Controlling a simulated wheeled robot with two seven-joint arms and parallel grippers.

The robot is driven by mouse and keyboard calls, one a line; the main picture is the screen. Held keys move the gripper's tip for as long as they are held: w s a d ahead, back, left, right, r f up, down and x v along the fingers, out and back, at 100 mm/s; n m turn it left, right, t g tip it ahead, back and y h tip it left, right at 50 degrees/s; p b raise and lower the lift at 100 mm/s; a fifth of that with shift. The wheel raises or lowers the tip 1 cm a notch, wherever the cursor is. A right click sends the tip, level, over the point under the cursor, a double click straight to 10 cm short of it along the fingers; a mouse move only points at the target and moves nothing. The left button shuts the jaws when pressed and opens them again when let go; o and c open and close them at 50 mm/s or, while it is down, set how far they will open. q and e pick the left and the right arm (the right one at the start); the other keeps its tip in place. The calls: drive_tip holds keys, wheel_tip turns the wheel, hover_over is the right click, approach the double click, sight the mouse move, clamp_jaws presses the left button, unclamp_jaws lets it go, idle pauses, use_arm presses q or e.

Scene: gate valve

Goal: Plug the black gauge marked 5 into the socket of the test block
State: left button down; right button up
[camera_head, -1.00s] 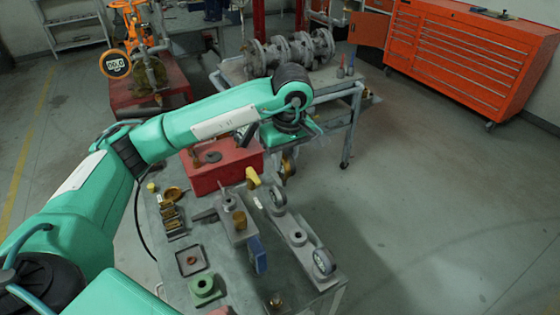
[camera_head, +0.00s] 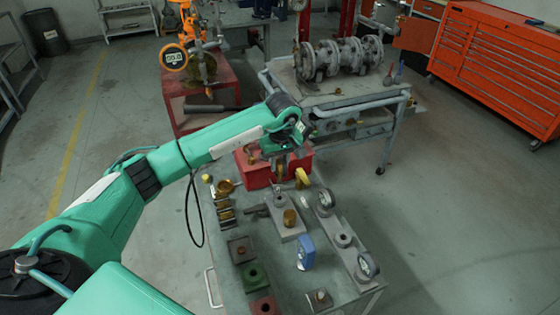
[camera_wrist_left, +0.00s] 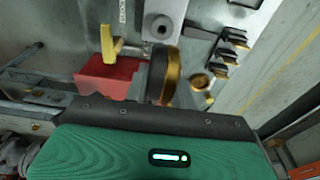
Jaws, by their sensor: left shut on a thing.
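My left gripper (camera_head: 281,158) is shut on a round gauge (camera_wrist_left: 166,76) and holds it in front of the red box. In the left wrist view the gauge is seen nearly edge-on, dark with a brass-coloured edge; its dial and number cannot be read. The grey test block (camera_head: 283,229) stands on the bench, nearer than the gripper, with a yellow handle (camera_head: 302,178) beside it. The wrist view shows a round socket (camera_wrist_left: 161,27) on a grey block, apart from the gauge. My right gripper is not in view.
Brass fittings (camera_head: 226,212) and green and red blocks (camera_head: 255,277) line the left. The red box (camera_head: 298,165) lies behind.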

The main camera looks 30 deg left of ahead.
sight(279, 179)
use_arm(q)
drive_tip(key=shift+f+b, duration=0.2)
drive_tip(key=shift+b, duration=0.3)
drive_tip(key=shift+f+b, duration=2)
drive_tip(key=shift+f, duration=0.7)
drive_tip(key=shift+b, duration=0.65)
drive_tip(key=shift+f+b, duration=0.6)
drive_tip(key=shift+f, duration=0.1)
drive_tip(key=shift+f, duration=0.1)
